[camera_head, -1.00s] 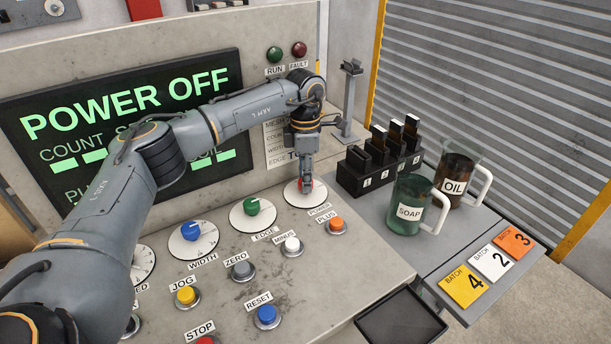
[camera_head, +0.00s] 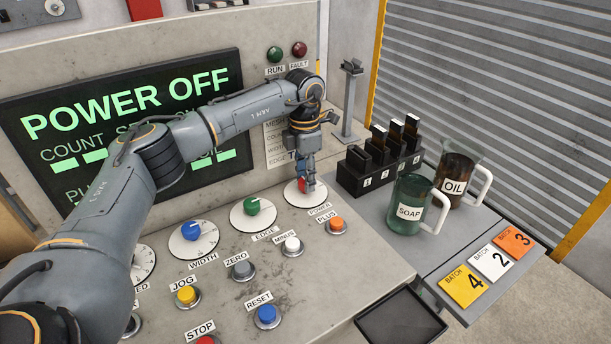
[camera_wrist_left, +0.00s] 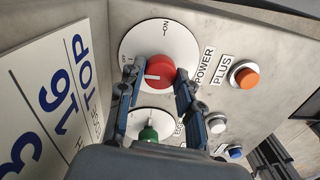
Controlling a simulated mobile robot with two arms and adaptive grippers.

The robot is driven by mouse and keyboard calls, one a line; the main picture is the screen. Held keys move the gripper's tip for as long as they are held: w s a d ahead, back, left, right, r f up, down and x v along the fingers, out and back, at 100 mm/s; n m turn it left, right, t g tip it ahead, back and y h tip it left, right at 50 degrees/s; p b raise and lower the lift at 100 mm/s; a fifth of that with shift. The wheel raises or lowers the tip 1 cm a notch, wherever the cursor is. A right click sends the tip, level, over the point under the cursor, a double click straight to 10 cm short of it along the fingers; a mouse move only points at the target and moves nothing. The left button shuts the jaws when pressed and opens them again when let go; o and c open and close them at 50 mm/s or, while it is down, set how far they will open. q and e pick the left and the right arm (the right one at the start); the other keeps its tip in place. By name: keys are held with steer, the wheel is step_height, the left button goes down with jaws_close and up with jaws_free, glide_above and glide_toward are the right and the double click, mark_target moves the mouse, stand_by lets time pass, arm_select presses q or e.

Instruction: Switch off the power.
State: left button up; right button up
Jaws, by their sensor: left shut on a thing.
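The red power knob (camera_wrist_left: 160,72) sits on a round white dial (camera_wrist_left: 183,38) labelled POWER (camera_wrist_left: 204,67). In the left wrist view my left gripper (camera_wrist_left: 158,82) has one finger on each side of the knob and is shut on it. In the head view my left gripper (camera_head: 306,184) points down at the power dial (camera_head: 296,200) and hides most of the knob (camera_head: 302,184). The display (camera_head: 130,120) reads POWER OFF in green letters. My right gripper is not in view.
Close by are the green EDGE knob (camera_head: 252,206), the orange PLUS button (camera_head: 336,223) and the white MINUS button (camera_head: 292,245). A black rack (camera_head: 352,182), a SOAP jug (camera_head: 405,225) and an OIL jug (camera_head: 462,160) stand to the right.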

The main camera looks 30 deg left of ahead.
arm_select(q)
steer(key=o, duration=1.2)
steer(key=shift+c, duration=0.2)
step_height(320, 180, up, 12)
steer(key=shift+w+a, duration=0.2)
